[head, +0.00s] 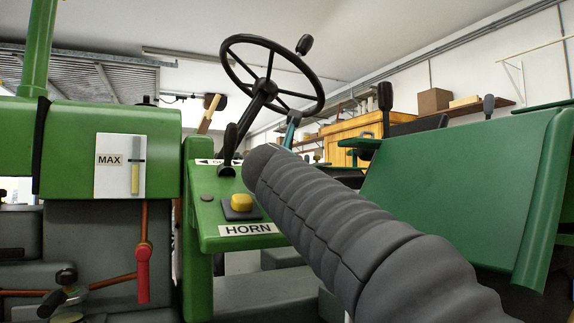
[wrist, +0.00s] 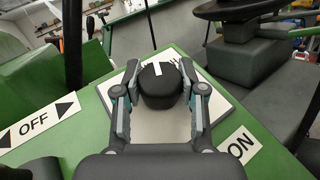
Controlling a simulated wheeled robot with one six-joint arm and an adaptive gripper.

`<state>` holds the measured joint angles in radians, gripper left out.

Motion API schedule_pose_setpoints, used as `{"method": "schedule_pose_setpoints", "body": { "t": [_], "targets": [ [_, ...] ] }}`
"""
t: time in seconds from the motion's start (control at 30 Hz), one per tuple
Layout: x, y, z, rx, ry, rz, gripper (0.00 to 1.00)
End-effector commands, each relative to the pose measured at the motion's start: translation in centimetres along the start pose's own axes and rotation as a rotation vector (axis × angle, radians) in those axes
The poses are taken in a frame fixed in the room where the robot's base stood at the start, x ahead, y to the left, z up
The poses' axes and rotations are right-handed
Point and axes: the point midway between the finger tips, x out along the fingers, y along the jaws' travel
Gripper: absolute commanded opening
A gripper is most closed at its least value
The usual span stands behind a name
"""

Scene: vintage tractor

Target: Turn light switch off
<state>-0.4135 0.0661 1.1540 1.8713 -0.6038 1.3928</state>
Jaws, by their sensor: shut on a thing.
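The light switch is a round black knob (wrist: 160,88) with a white mark on top, set on a pale plate on the green panel (wrist: 125,78) in the wrist view. An OFF label (wrist: 37,123) with arrows is to its left, and an ON label (wrist: 238,147) is to its lower right. My gripper (wrist: 160,80) has one finger on each side of the knob and is shut on it. In the head view my grey arm hides the knob and most of the gripper.
In the head view, a yellow horn button (head: 241,202) sits on the green panel near my arm. The black steering wheel (head: 268,82) rises behind. A red-handled lever (head: 143,262) and a MAX gauge (head: 120,167) are at left. A green fender (head: 455,190) stands at right.

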Motion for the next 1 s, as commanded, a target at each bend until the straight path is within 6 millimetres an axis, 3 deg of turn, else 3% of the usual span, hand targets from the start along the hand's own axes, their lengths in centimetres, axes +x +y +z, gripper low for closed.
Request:
{"method": "schedule_pose_setpoints", "body": {
  "t": [0.23, 0.27, 0.33, 0.37, 0.77, 1.0],
  "targets": [
    [0.0, 0.0, 0.1, 0.0, -0.001, 0.0, 0.06],
    [0.0, 0.0, 0.1, 0.0, -0.001, 0.0, 0.45],
    [0.0, 0.0, 0.1, 0.0, -0.001, 0.0, 0.63],
    [0.0, 0.0, 0.1, 0.001, -0.001, 0.0, 0.67],
    [-0.5, 0.1, 0.1, 0.0, -0.001, 0.001, 0.67],
    [-4.1, 0.1, 0.2, 0.002, -0.001, 0.003, 0.67]
  ]
}}
